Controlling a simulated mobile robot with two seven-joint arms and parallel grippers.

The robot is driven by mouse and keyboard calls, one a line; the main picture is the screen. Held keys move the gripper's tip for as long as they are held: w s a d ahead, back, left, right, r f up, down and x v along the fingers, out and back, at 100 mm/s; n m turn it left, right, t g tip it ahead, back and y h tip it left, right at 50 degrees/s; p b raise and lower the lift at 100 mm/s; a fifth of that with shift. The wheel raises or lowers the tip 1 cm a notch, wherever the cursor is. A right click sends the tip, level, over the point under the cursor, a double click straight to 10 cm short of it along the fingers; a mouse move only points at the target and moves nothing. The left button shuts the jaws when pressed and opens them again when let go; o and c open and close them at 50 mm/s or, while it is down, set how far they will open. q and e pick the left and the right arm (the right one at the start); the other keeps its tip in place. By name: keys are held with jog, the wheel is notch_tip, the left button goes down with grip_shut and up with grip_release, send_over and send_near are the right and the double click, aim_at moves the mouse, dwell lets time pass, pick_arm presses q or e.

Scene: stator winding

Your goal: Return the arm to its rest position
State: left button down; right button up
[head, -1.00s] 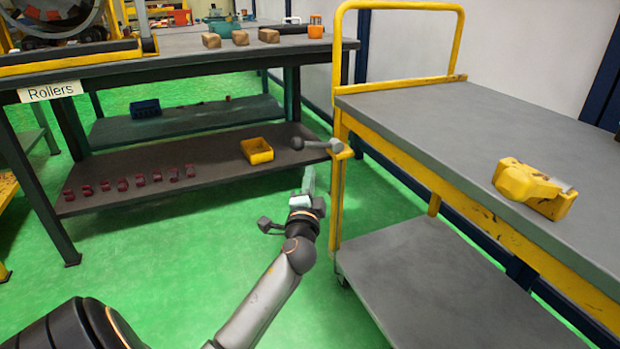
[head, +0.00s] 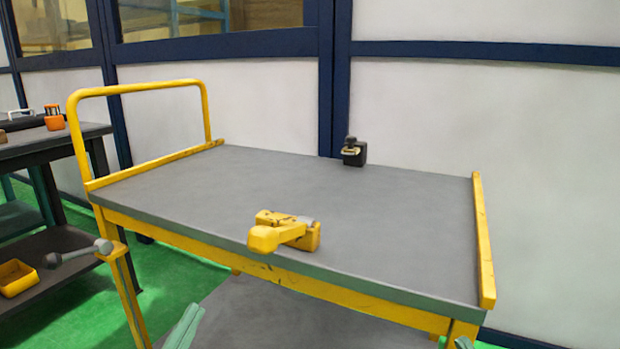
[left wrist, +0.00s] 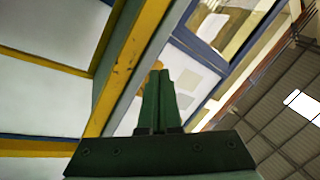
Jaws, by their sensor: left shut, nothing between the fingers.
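My left gripper (head: 184,328) shows at the bottom edge of the head view as pale green fingers, left of the cart's lower shelf. In the left wrist view its two dark green fingers (left wrist: 160,98) lie together, shut, with nothing between them. They point up past the cart's yellow-edged frame (left wrist: 128,68) towards the wall and roof. The rest of the left arm is outside the head view. A small pale green tip at the bottom edge, right of centre, looks like my right gripper (head: 463,342); its jaws are cut off.
A yellow cart with a grey top (head: 360,215) fills the middle. A dark workbench (head: 50,140) and a yellow bin (head: 16,278) are at the left. Green floor (head: 165,280) shows between.

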pick_arm(q)
jog(key=s+d+r+n+h, duration=0.1)
jog(key=s+d+r+h, duration=0.35)
jog(key=s, duration=0.25)
jog(key=s+d+r+h, duration=0.4)
jog(key=s+r+h, duration=0.15)
jog(key=s, duration=0.25)
jog(key=w+a+n+y+p, duration=0.1)
jog(key=w+n+y+p, duration=0.4)
jog(key=p, duration=0.5)
pick_arm(e)
jog(key=w+d+f+m+g+h+p, duration=0.1)
jog(key=w+d+m+g+h+p, duration=0.25)
jog(key=w+m+h+p, duration=0.5)
pick_arm(q)
jog(key=s+a+f+n+g+y+p, duration=0.4)
jog(key=s+f+g+y+p, duration=0.3)
jog(key=g+p, duration=0.5)
jog(key=f+n+y+p, duration=0.1)
jog(key=p, duration=0.7)
jog(key=shift+a+f, duration=0.25)
jog(key=shift+f, duration=0.05)
pick_arm(e)
jog(key=s+d+f+m+g+h, duration=0.2)
jog(key=s+f+g+h, duration=0.2)
jog(key=s, duration=0.7)
notch_tip(320, 180, down, 3)
jog(key=g, duration=0.4)
jog(key=shift+r, duration=0.2)
jog(key=shift+g, duration=0.25)
